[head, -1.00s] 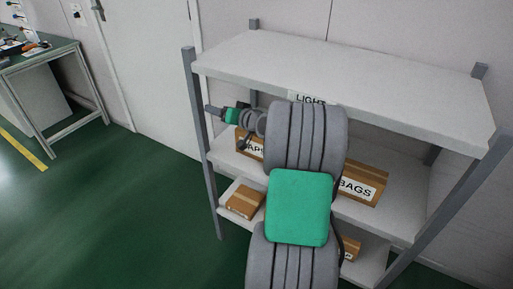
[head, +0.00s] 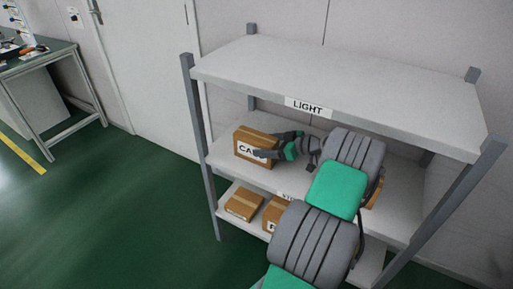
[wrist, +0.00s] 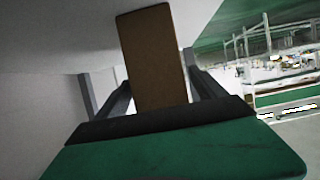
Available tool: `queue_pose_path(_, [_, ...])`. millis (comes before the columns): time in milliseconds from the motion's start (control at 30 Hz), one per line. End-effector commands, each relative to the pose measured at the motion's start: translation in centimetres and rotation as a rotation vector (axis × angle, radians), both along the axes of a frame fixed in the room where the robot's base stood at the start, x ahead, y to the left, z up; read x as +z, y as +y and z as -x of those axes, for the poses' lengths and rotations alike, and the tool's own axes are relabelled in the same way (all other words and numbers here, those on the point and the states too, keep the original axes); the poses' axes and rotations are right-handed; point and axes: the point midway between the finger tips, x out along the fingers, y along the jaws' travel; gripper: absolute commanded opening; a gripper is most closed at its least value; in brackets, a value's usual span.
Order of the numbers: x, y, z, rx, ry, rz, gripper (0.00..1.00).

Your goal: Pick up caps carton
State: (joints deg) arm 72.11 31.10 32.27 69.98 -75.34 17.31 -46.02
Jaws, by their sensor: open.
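The caps carton (head: 248,137) is a brown box on the middle shelf, at its left end. Its white label shows "CA", and the rest is hidden by a finger. My gripper (head: 266,145) is open at the right side of this carton, one finger across its front face and the other at its back. In the wrist view, the carton (wrist: 152,62) stands between the two fingers of my gripper (wrist: 158,85). Whether the fingers touch it I cannot tell.
The shelf rack (head: 340,85) has a top board marked LIGHT close above my gripper. Two cartons (head: 243,204) (head: 274,213) sit on the lower shelf. A carton (head: 375,192) on the middle shelf is mostly hidden behind my arm. A workbench (head: 45,55) stands far left.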

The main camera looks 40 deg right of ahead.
Motion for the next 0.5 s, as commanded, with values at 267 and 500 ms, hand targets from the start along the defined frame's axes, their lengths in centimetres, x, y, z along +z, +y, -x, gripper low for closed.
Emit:
queue_pose_path(267, [-1.1, 0.9, -2.3, -0.001, 0.001, 0.000, 0.80])
queue_pose_path(500, [-1.0, 0.9, -2.3, 0.000, 0.001, -0.001, 0.67])
